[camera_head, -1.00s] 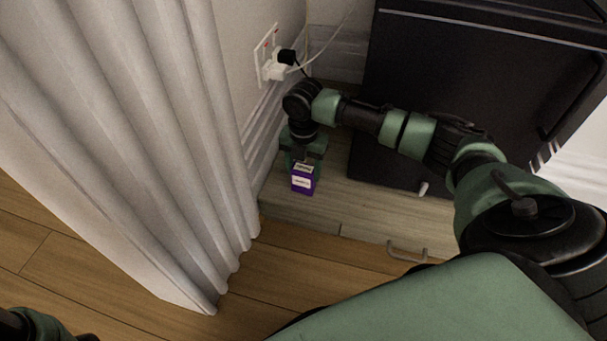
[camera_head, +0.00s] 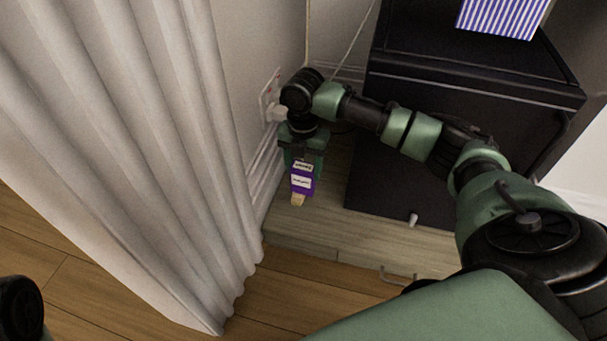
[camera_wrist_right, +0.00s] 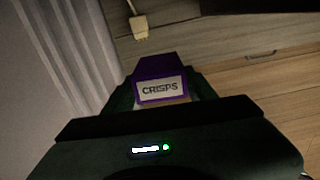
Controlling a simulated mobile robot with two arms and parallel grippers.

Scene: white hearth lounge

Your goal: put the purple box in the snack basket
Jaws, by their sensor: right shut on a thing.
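The purple box (camera_head: 302,180) has white labels and hangs below my right gripper (camera_head: 302,160). In the right wrist view, the purple box (camera_wrist_right: 162,80) shows a label reading CRISPS. It sits between the fingers of my right gripper (camera_wrist_right: 163,98), which is shut on it. The box appears held above the light wood surface (camera_head: 385,235). I see nothing that I can name for sure as the snack basket. My left gripper is not in view; only a dark part of my left arm shows at the lower left corner.
A small tan object (camera_head: 298,200) shows just below the box. A black cabinet (camera_head: 450,120) stands to the right, with a blue-and-white striped object (camera_head: 502,15) on top. A pale curtain (camera_head: 150,150) is close on the left. A socket with a plug (camera_head: 275,108) is behind.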

